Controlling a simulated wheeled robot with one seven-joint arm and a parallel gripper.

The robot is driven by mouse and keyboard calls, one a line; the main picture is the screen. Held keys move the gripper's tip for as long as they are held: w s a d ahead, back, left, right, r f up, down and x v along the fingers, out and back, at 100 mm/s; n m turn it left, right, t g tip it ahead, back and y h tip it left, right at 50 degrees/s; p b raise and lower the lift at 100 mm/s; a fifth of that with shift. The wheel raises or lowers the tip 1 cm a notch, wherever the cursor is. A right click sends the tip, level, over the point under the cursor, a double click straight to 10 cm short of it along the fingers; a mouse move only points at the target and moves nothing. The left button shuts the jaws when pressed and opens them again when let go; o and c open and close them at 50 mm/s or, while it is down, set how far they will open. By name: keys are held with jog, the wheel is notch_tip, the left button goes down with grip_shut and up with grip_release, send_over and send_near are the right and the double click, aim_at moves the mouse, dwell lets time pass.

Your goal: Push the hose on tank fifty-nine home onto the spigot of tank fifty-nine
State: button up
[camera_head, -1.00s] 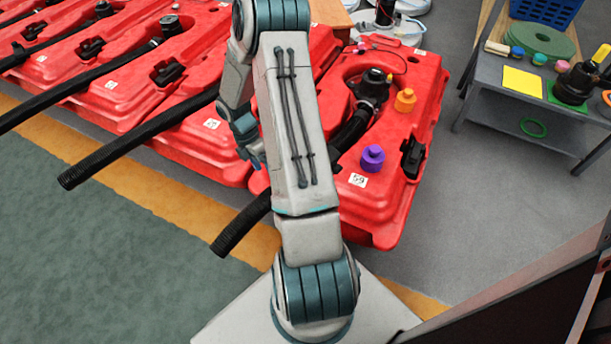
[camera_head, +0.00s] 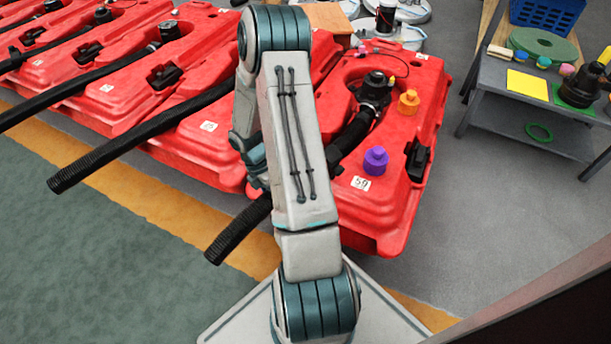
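Tank fifty-nine (camera_head: 385,215) is the red tank at the right end of the row, with a white "59" label (camera_head: 361,183). A black fitting (camera_head: 375,88) stands in its upper recess, where the spigot would be. Its black ribbed hose (camera_head: 352,132) runs from near that fitting down-left behind my arm. The hose's free end (camera_head: 222,245) sticks out past the tank's front edge. I cannot tell whether the hose touches the spigot or how far on it is. My wrist shows just left of my upper arm, above the hose. My gripper fingers are hidden behind the arm.
A purple cap (camera_head: 376,160) and an orange cap (camera_head: 408,102) sit on tank fifty-nine. More red tanks (camera_head: 205,145) with jutting hoses (camera_head: 130,140) stand to the left. A grey bench (camera_head: 500,80) stands at the right. Grey floor between tank and bench is clear.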

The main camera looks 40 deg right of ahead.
jog(key=c, duration=1.1)
jog(key=shift+s+r+t, duration=0.15)
jog(key=shift+s+t, duration=0.05)
jog(key=shift+t, duration=0.3)
jog(key=shift+s+d+t, duration=0.1)
jog(key=shift+s+t, duration=0.05)
jog(key=shift+t, duration=0.65)
jog(key=shift+s+t, duration=0.15)
jog(key=shift+t, duration=0.65)
